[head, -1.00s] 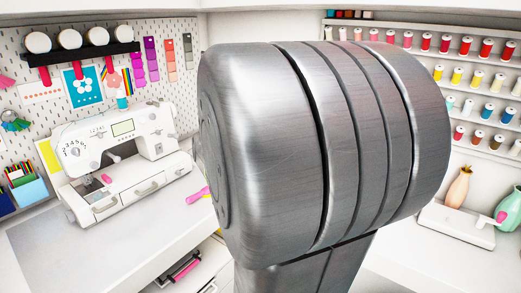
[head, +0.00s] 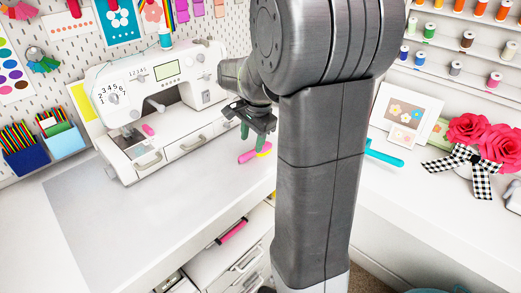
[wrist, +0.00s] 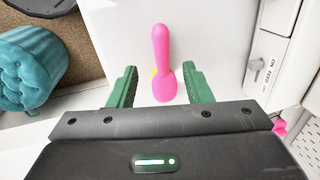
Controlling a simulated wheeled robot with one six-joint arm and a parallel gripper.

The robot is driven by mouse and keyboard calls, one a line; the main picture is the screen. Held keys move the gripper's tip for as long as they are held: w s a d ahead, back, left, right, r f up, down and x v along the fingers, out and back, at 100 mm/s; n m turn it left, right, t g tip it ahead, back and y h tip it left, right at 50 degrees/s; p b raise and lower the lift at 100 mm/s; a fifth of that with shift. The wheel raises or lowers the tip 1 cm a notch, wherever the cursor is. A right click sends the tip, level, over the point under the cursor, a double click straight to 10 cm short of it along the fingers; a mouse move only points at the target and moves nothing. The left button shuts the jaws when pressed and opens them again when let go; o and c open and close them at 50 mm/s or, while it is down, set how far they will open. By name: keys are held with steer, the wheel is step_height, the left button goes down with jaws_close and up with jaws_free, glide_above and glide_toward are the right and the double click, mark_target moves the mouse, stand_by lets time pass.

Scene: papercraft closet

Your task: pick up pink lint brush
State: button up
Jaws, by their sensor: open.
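The pink lint brush (wrist: 162,62) lies on the white tabletop in the wrist view, its handle pointing away from me and its wide end nearer. A bit of yellow shows beside its wide end. My gripper (wrist: 159,72) is open, with one green finger on each side of the brush's wide end and nothing held. In the head view the brush (head: 247,156) shows as a pink handle with yellow beside it, just below my gripper (head: 253,140). I cannot tell how high the fingers are above the table.
The white sewing machine (head: 160,105) stands close to the left of my gripper in the head view. A grey mat (head: 110,220) covers open table at the left front. A teal tool (head: 384,157) and red paper flowers (head: 485,140) are at the right. A teal tufted stool (wrist: 32,68) stands on the floor.

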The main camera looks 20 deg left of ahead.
mark_target(251, 152)
steer(key=shift+w+a+f+p, duration=0.1)
steer(key=shift+w+a+f, duration=0.1)
steer(key=shift+f, duration=0.75)
steer(key=shift+w+a+f+p, duration=0.15)
steer(key=shift+w+f, duration=0.05)
steer(key=shift+f, duration=0.7)
steer(key=shift+w+a+f+p, duration=0.1)
steer(key=shift+w+a+f, duration=0.1)
steer(key=shift+f, duration=0.75)
steer(key=shift+d, duration=0.1)
jaws_close()
